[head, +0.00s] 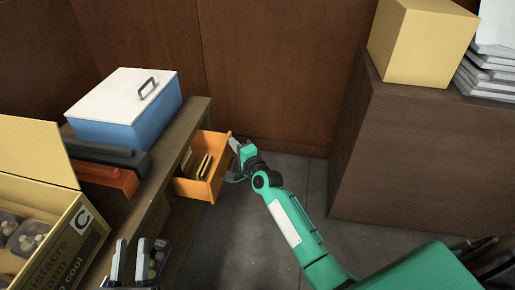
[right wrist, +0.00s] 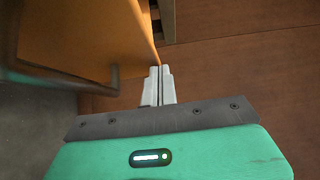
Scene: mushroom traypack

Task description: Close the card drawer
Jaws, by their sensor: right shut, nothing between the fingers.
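The orange card drawer (head: 216,176) stands pulled out from under the wooden counter, with several upright cards (head: 203,167) inside. My right gripper (head: 236,147) is shut and empty at the drawer's front, by its far end. In the right wrist view the shut fingertips (right wrist: 158,70) are beside the edge of the drawer's front panel (right wrist: 100,35); I cannot tell whether they touch. A grey bar handle (right wrist: 75,77) shows on that panel. My left gripper (head: 130,258) is at the bottom left, its two fingers apart with nothing visible between them.
A blue box with a white lid (head: 125,92) stands on the counter (head: 196,120). A yellow carton (head: 70,240) with mushroom packs is at the left. A brown cabinet (head: 400,150) stands at the right. The grey floor (head: 240,235) between is clear.

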